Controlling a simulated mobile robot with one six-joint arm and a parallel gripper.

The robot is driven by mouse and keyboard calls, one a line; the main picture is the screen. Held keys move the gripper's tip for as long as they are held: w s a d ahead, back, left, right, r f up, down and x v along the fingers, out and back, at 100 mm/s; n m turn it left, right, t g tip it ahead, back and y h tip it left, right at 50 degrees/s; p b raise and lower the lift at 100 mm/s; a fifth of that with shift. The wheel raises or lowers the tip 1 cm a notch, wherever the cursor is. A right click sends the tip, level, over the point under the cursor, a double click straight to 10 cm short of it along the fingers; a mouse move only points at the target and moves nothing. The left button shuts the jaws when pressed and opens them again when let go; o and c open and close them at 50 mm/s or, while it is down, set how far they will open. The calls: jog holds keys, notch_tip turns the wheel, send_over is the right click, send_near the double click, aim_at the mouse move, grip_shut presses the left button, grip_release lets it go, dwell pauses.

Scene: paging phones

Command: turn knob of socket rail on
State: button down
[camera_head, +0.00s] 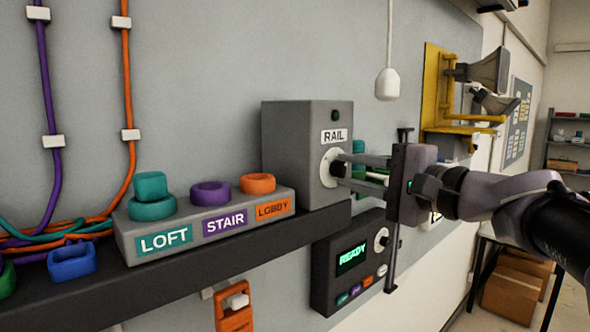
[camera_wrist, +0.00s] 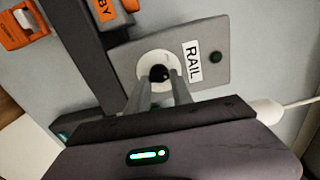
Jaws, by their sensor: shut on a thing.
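The socket rail unit is a grey box (camera_head: 290,145) with a "RAIL" label, standing on the dark shelf in the head view. Its face carries a white round dial with a dark knob (camera_wrist: 158,73) at the centre, and a small dark green lamp (camera_wrist: 215,58). My gripper (camera_head: 345,172) reaches in from the right, with its two fingers at the dial. In the wrist view the fingertips (camera_wrist: 160,80) are shut on the knob from either side. The fingers partly hide the knob, so I cannot tell its exact angle.
A base with LOFT, STAIR and LOBBY rings (camera_head: 210,220) sits left of the box on the dark shelf (camera_head: 205,272). A panel reading "READY" (camera_head: 352,258) hangs below. A white pull handle (camera_head: 388,85) hangs above my gripper. A yellow bracket with horns (camera_head: 437,95) is at right.

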jog(key=shift+a+f+m+p, duration=0.1)
jog(key=shift+m+p, duration=0.65)
jog(key=shift+m, duration=1.3)
jog(key=shift+f+m+p, duration=0.1)
jog(key=shift+m+p, duration=0.6)
jog(key=shift+m, duration=1.35)
jog(key=c, duration=1.1)
grip_release()
jog(key=b+v, duration=0.1)
jog(key=v, duration=1.6)
jog(key=shift+s, duration=0.2)
